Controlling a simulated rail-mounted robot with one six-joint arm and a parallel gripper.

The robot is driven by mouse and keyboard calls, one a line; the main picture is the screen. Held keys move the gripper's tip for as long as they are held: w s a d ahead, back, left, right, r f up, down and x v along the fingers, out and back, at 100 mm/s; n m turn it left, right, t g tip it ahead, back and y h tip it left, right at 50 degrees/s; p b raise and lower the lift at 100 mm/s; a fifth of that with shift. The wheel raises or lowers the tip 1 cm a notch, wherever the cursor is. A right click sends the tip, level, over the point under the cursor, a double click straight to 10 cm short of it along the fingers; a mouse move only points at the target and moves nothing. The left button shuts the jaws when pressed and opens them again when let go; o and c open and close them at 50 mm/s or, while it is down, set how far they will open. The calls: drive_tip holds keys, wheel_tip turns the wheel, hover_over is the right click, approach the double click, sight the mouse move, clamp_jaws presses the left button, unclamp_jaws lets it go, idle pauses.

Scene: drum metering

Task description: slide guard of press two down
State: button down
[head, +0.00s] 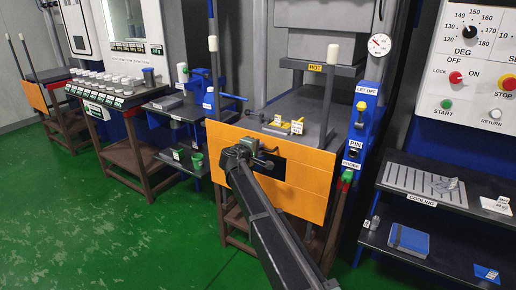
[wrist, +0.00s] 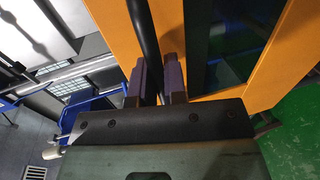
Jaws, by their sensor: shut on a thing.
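An orange guard panel (head: 300,185) with a dark window hangs across the front of the middle press, between two upright posts with white tops. I cannot read a press number on it. My gripper (head: 258,152) is at the guard's upper middle, in front of the window, and hides part of it. In the wrist view, the fingers of my gripper (wrist: 160,75) are shut on a black bar-like handle (wrist: 144,35) beside the guard's orange face (wrist: 195,25). The exact contact is partly hidden by the fingers.
Above the guard is the press's dark plate with a HOT label (head: 315,68). A blue post (head: 362,120) with PIN and LET OFF labels stands right of it. A cooling rack (head: 425,187) is further right. Another orange guard (head: 36,98) stands far left. Green floor is open at front left.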

wheel_tip(320, 180, down, 10)
drive_tip(key=b, duration=0.7)
drive_tip(key=shift+s, duration=0.1)
drive_tip(key=c, duration=1.2)
unclamp_jaws()
drive_tip(key=shift+f, duration=0.1)
drive_tip(key=shift+s+a, duration=0.1)
drive_tip(key=p, duration=0.2)
approach(263, 167)
drive_tip(key=v, duration=0.4)
drive_tip(key=shift+s+a, duration=0.2)
drive_tip(key=shift+a, duration=0.05)
